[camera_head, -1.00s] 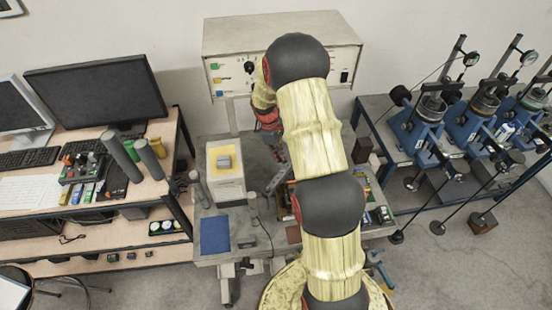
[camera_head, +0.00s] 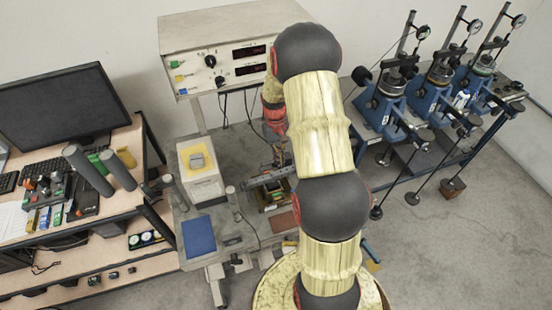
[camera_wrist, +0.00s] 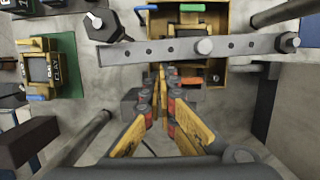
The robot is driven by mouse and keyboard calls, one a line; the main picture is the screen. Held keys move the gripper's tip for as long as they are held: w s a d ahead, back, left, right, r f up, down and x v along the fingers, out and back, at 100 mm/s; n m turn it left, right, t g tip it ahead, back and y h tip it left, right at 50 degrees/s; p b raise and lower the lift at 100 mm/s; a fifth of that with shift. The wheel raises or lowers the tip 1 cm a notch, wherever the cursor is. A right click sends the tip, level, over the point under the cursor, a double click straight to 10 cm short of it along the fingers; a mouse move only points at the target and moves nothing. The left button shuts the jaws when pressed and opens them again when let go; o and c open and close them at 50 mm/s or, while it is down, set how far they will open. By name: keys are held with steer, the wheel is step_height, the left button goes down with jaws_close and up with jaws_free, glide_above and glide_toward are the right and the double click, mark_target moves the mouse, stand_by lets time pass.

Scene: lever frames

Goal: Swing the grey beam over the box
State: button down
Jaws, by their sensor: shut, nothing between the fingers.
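The grey beam (camera_wrist: 140,51) is a flat bar with several holes and a round knob, lying nearly level across the wrist view. It crosses above an open brass-coloured box (camera_wrist: 218,24), which shows on both sides of it. In the head view the beam (camera_head: 272,178) lies just left of my arm, with part of the box (camera_head: 266,198) below it. My gripper (camera_wrist: 160,74) has yellow fingers that converge just on the near side of the beam. It is shut and empty; whether it touches the beam I cannot tell.
A white block with a yellow top (camera_head: 200,165) and a blue pad (camera_head: 199,236) are on the left. In the wrist view, a dark hex-headed post (camera_wrist: 105,25) stands by the beam's left end.

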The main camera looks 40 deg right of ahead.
steer(key=shift+s, duration=0.35)
stand_by(0.4)
steer(key=p+v, duration=0.5)
steer(key=v, duration=0.4)
steer(key=shift+r+p, duration=0.3)
steer(key=shift+r, duration=0.15)
steer(key=shift+w+m, duration=0.15)
steer(key=shift+m, duration=0.15)
